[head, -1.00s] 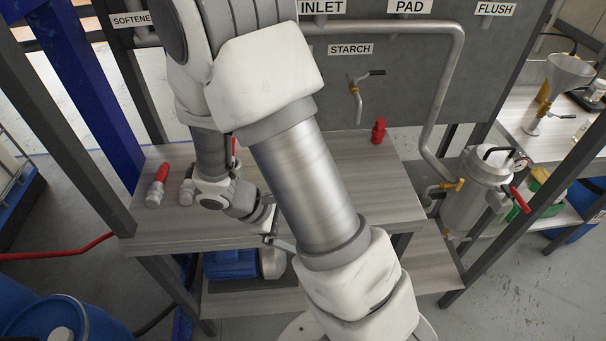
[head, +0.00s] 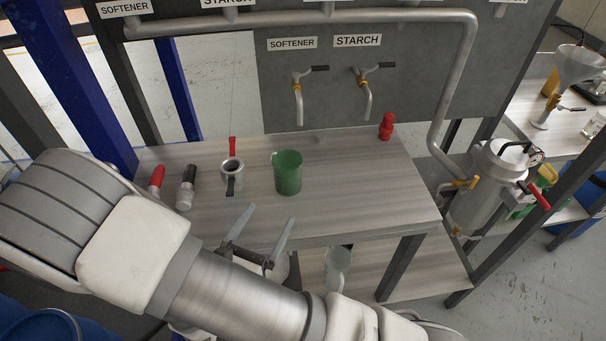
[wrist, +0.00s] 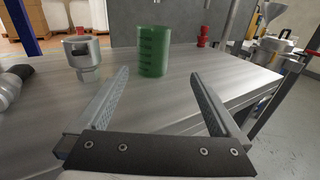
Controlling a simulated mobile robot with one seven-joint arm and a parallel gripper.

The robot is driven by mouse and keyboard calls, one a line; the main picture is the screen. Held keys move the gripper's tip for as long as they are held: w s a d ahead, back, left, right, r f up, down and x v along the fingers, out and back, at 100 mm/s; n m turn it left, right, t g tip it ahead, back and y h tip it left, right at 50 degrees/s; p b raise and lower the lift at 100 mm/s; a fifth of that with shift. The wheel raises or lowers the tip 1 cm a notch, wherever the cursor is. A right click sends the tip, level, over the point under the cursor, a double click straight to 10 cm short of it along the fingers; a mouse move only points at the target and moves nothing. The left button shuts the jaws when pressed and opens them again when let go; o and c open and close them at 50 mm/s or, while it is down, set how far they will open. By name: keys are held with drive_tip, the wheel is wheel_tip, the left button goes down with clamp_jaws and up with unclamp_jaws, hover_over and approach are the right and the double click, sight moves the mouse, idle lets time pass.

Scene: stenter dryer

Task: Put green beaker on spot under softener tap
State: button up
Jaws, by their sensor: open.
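The gripper also shows in the wrist view (wrist: 160,92). The softener tap (head: 298,95) is on the grey panel under a SOFTENER label, behind and slightly right of the beaker. The starch tap (head: 365,92) is to its right. I cannot make out a marked spot under the softener tap.
A grey metal fitting with a red handle (head: 232,175) stands left of the beaker. Red-ended (head: 157,178) and black-ended (head: 188,188) fittings lie farther left. A red fitting (head: 386,127) stands at the back right. The bench (head: 360,190) is clear right of the beaker.

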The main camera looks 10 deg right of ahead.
drive_tip(key=shift+a, duration=0.25)
drive_tip(key=shift+w+d, duration=0.1)
drive_tip(key=shift+w, duration=0.25)
approach(292, 160)
drive_tip(key=w+d, duration=0.1)
drive_tip(key=w+d+f, duration=0.1)
drive_tip(key=w, duration=0.1)
drive_tip(key=shift+w+d+f+p, duration=0.1)
drive_tip(key=shift+w+d+p, duration=0.15)
drive_tip(key=shift+p, duration=0.15)
drive_tip(key=shift+r+p+x, duration=0.15)
drive_tip(key=shift+r+x, duration=0.1)
drive_tip(key=shift+x, duration=1.05)
drive_tip(key=shift+r+p+x, duration=0.15)
drive_tip(key=shift+r+x, duration=0.1)
drive_tip(key=shift+x, duration=1.05)
drive_tip(key=shift+a, duration=0.2)
drive_tip(key=c, duration=1.3)
drive_tip(key=shift+r, duration=0.1)
